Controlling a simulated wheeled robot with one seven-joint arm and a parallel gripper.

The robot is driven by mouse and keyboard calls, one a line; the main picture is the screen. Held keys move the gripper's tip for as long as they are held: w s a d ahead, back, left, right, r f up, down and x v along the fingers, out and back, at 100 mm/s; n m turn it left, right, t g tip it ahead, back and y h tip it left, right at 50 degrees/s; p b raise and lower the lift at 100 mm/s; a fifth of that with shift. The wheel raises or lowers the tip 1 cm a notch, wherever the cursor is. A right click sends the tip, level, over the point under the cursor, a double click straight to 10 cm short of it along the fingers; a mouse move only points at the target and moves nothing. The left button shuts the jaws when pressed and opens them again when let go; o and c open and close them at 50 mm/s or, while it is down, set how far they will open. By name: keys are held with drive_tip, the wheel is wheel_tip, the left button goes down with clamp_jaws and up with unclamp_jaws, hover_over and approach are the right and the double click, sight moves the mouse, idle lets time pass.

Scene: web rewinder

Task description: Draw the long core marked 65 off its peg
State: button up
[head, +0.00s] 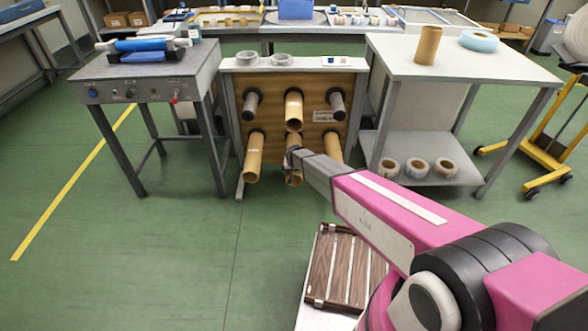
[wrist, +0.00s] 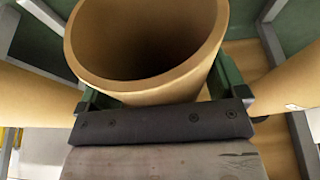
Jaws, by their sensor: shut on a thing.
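A brown cardboard core (head: 293,178) sits at the lower middle of the wooden peg panel (head: 273,114), partly hidden behind my gripper (head: 292,160). In the wrist view its open, hollow end (wrist: 150,95) faces the camera between the two green fingers, which are shut on its wall. I cannot read a number on it, and I cannot tell how far it is along its peg. Other cores stick out at the upper middle (head: 293,108), lower left (head: 254,158) and lower right (head: 333,150); the last is partly hidden by my arm.
Neighbouring cores flank the held one in the wrist view. A control table (head: 150,73) stands left and a white table (head: 465,62) right. Green floor in front is clear at left.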

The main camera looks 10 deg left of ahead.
drive_tip(key=s+d, duration=0.2)
drive_tip(key=s, duration=0.8)
drive_tip(key=s+d, duration=0.3)
drive_tip(key=s, duration=0.7)
drive_tip(key=shift+s, duration=0.3)
idle(0.4)
drive_tip(key=shift+s+r, duration=0.1)
